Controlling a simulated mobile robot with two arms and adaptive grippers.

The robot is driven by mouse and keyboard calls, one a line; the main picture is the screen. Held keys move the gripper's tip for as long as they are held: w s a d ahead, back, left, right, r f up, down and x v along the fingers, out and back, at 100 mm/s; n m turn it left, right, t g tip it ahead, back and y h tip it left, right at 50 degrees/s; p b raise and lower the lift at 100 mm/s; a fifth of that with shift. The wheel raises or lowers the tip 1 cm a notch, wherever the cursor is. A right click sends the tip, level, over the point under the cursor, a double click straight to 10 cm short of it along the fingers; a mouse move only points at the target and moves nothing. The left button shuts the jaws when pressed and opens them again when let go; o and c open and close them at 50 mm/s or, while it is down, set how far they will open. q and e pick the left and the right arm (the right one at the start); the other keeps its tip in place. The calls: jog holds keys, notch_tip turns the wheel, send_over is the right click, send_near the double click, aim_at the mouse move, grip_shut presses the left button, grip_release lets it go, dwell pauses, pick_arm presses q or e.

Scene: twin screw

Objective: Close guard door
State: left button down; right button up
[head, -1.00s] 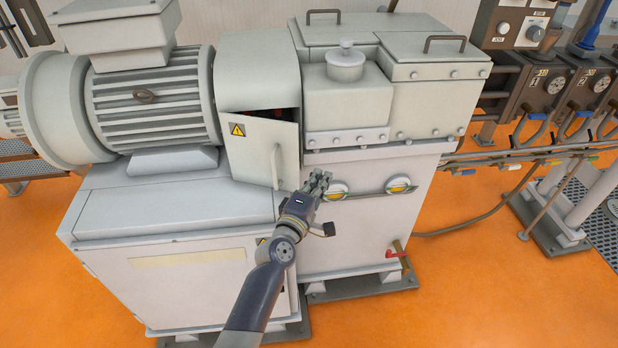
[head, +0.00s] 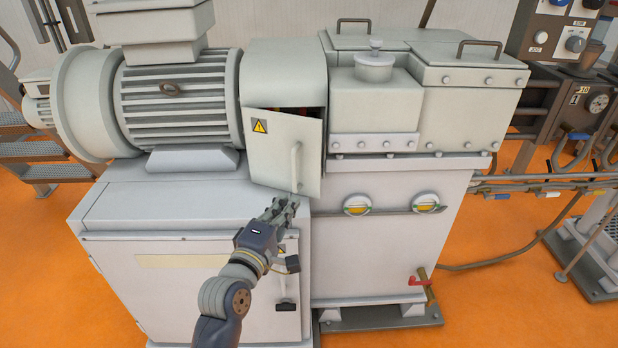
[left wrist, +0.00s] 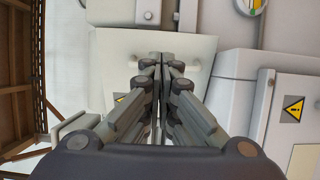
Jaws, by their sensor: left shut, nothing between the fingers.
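The guard door (head: 283,155) is a pale grey panel with a yellow warning sign and a vertical bar handle (head: 295,167). It stands ajar, with a dark gap along its top edge where something red and yellow shows inside the housing (head: 284,65). My left gripper (head: 283,203) is just below the door's lower right part, near the foot of the handle; I cannot tell whether it touches. It is shut and empty. In the left wrist view the fingers (left wrist: 161,60) point at the pale door (left wrist: 195,60). My right gripper is not in view.
A ribbed motor (head: 180,100) stands left of the housing. A lower cabinet (head: 190,285) lies beneath my left arm. Two round gauges (head: 357,204) and a red-handled valve (head: 418,280) are on the front to the right. Orange floor is open in front right.

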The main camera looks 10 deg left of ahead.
pick_arm(q)
jog(key=p, duration=0.2)
send_near(314, 164)
jog(key=w, duration=0.5)
jog(key=shift+d+r, duration=0.15)
jog(key=shift+d, duration=0.1)
jog(key=shift+w+d, duration=0.1)
jog(key=shift+w, duration=0.9)
jog(key=shift+w+d+b, duration=0.25)
jog(key=shift+w+b, duration=0.05)
jog(key=shift+w, duration=0.75)
jog(key=shift+w+d+b, duration=0.2)
jog(key=shift+w+b, duration=0.05)
jog(key=shift+w, duration=0.85)
jog(key=shift+s, duration=0.1)
